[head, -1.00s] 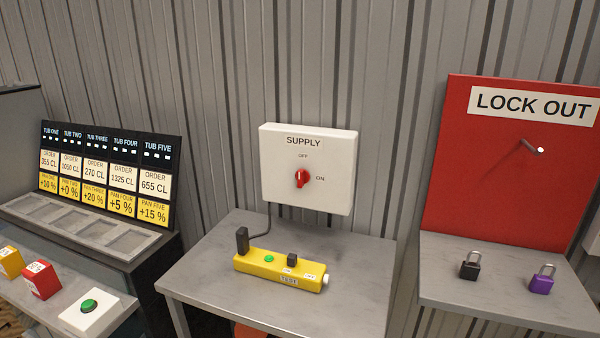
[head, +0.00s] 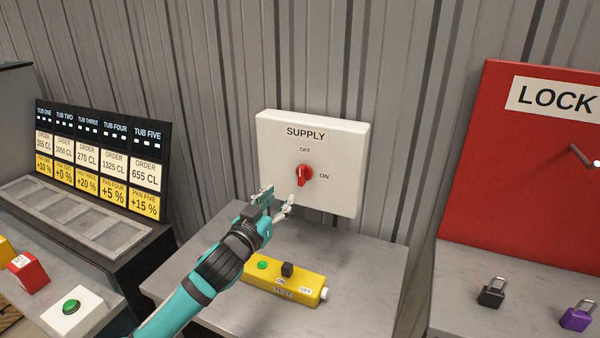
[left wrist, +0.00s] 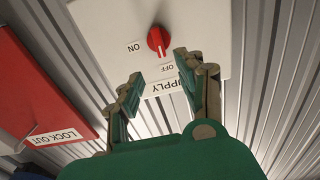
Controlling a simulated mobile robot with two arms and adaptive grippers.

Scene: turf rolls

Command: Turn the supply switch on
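The supply switch is a red rotary knob (head: 304,175) on a white box (head: 345,160) marked SUPPLY. Its pointer is upright, towards the OFF label; ON is to its right. In the left wrist view the picture is upside down, and the knob (left wrist: 158,41) shows just beyond my fingers. My left gripper (head: 279,198) is in front of the box, a little below and left of the knob. In the left wrist view my left gripper (left wrist: 156,70) has its fingers apart with nothing between them. It appears clear of the knob. My right gripper is not in view.
A yellow test strip (head: 290,285) lies on the grey table (head: 365,270) below the box, partly hidden by my left arm. A red LOCK OUT board (head: 510,180) with padlocks stands right. A tub panel (head: 100,155) and green button (head: 71,306) are left.

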